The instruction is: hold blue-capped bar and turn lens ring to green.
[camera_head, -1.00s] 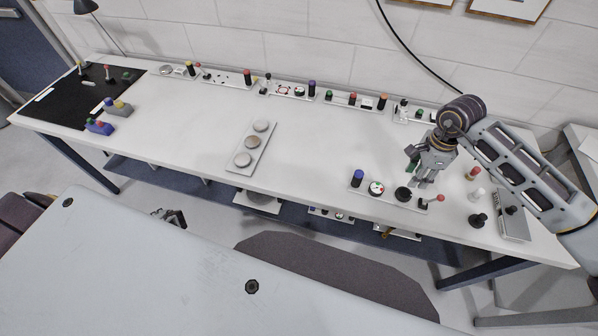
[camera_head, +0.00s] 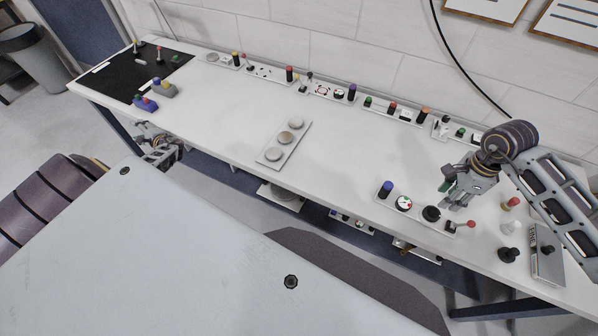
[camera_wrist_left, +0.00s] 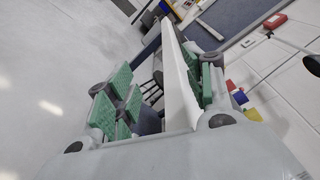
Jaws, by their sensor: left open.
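A blue-capped bar (camera_head: 386,190) stands upright at the left end of a plate near the table's front edge. Beside it is a round dial with white, red and green marks (camera_head: 404,203), perhaps the lens ring. My right gripper (camera_head: 456,203) points down just behind the black knob and red-tipped lever on this plate, apart from the bar; its finger gap is unclear. My left gripper (camera_head: 160,150) is open and empty at the table's front left edge. In the left wrist view its green pads (camera_wrist_left: 165,88) are apart, with the white table edge appearing between them.
Another plate at the back carries a dark blue-capped bar (camera_head: 351,92) and a dial. Several plates line the wall. A plate with three grey discs (camera_head: 284,142) lies mid-table. A black mat (camera_head: 120,80) is at far left. The white table (camera_head: 225,125) is clear around the discs.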

